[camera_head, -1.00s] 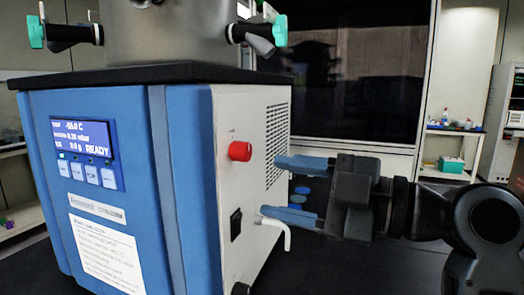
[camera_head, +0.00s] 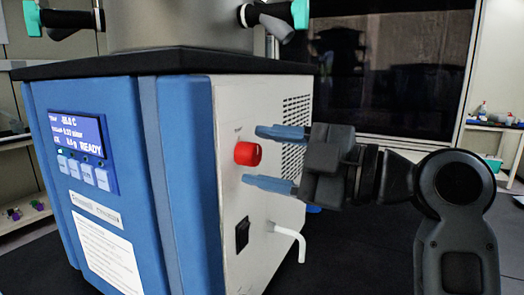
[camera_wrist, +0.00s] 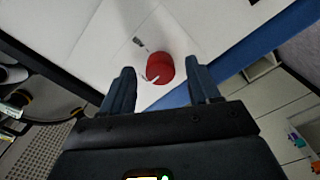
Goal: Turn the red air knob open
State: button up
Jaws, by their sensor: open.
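The red air knob (camera_head: 247,153) is on the white side panel of the freeze dryer (camera_head: 228,200), above a black switch. My gripper (camera_head: 257,157) is beside it in the head view, with one blue finger level above the knob and one below. The fingers are open and nothing is held. In the wrist view the red knob (camera_wrist: 160,68) shows ahead of and between the two fingertips of my gripper (camera_wrist: 160,80). A pale pointer mark shows on the knob's face. I cannot tell whether the fingers overlap the knob in depth.
A black switch (camera_head: 242,234) and a white bent spout (camera_head: 290,238) are below the knob. A vented grille (camera_head: 293,130) is behind my fingers. The dark table is clear at right.

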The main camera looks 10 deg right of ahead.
jog(key=shift+w+a, duration=0.35)
jog(key=shift+a, duration=0.2)
jog(key=c, duration=1)
